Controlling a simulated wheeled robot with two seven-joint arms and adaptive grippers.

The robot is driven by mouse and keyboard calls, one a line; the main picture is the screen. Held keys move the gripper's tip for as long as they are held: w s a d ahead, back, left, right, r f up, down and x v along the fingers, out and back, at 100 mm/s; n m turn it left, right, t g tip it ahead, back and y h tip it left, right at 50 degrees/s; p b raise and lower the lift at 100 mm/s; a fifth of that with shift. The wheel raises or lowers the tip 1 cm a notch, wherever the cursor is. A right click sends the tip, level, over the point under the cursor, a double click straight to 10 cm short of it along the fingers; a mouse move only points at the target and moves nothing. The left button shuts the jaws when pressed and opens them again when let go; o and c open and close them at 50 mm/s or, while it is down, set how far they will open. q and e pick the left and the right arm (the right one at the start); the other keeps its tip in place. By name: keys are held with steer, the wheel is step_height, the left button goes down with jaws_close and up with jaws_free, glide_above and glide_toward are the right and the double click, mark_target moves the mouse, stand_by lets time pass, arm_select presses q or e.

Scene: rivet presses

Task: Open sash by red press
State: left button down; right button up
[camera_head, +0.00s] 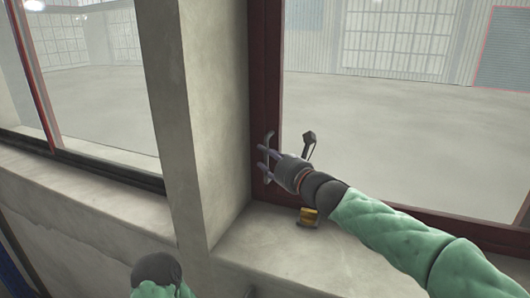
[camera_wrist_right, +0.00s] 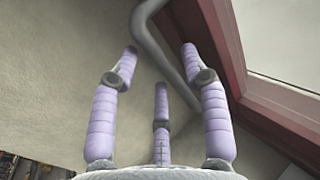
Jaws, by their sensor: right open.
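The sash has a dark red frame (camera_head: 264,70) around a large clear pane, right of a concrete pillar. It looks closed against the pillar side, though its seam is hard to see. A grey bent handle (camera_head: 269,138) sits low on its left upright; it also shows in the right wrist view (camera_wrist_right: 172,62). My right gripper (camera_head: 262,159) is at this handle. Its lavender fingers (camera_wrist_right: 160,62) are spread, with the bar between or just beyond the tips; contact cannot be told. My left arm shows only at the bottom edge, its gripper out of view. No red press is visible.
A concrete pillar (camera_head: 188,110) stands left of the sash. A second window with a dark lower rail (camera_head: 110,172) is at left. Behind the panes lies open floor.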

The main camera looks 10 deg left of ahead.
steer(key=shift+x, duration=1.1)
steer(key=shift+d, duration=0.1)
steer(key=shift+s, duration=0.1)
steer(key=shift+c, duration=0.6)
jaws_close()
steer(key=shift+d, duration=0.1)
